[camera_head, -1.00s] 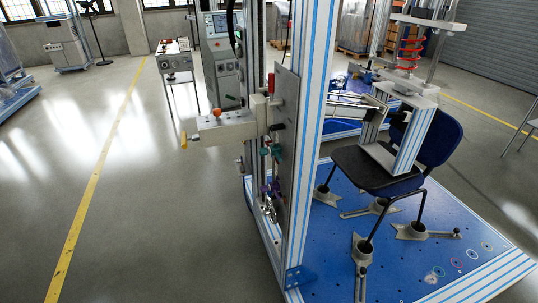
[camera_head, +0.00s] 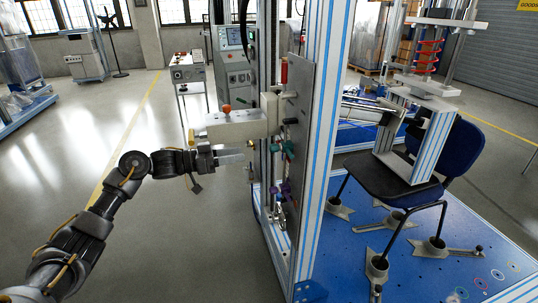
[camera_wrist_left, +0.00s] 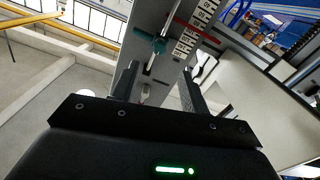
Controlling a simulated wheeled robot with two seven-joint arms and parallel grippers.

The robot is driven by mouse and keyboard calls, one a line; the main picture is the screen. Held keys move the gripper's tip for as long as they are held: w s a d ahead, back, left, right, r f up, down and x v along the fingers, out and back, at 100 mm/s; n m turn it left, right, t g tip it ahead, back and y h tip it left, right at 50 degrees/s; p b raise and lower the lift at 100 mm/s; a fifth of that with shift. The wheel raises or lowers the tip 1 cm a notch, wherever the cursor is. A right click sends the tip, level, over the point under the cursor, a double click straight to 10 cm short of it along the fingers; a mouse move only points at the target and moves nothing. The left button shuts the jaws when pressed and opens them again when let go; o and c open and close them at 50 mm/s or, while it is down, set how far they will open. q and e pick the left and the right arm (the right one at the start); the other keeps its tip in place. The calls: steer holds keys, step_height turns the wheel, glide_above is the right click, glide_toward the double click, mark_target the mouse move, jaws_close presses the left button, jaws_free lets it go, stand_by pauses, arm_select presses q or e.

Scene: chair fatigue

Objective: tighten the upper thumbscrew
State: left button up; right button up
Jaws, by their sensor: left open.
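My left gripper (camera_head: 241,155) is open just left of the tall test column, below the beige arm. In the left wrist view its two fingers (camera_wrist_left: 160,70) are spread with nothing gripped, and a teal knob (camera_wrist_left: 158,46) shows beyond them. The column's grey plate (camera_head: 298,120) carries coloured knobs: a teal pair (camera_head: 289,150) at mid height and a purple pair (camera_head: 286,188) below. A black knob (camera_head: 290,121) sits above the teal ones. I cannot tell for sure which is the upper thumbscrew. The fingers look apart from all knobs. My right gripper is not in view.
A blue chair (camera_head: 460,148) stands on the blue base plate (camera_head: 345,245) at right. The floor left of the column is open.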

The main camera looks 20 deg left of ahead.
arm_select(q)
steer(key=p, duration=0.1)
glide_toward(275, 148)
steer(key=w+d, duration=0.3)
steer(key=x, duration=0.4)
steer(key=shift+w+d+f, duration=0.1)
steer(key=shift+w+f, duration=0.05)
steer(key=shift+f, duration=0.25)
steer(key=shift+c, duration=0.6)
jaws_close()
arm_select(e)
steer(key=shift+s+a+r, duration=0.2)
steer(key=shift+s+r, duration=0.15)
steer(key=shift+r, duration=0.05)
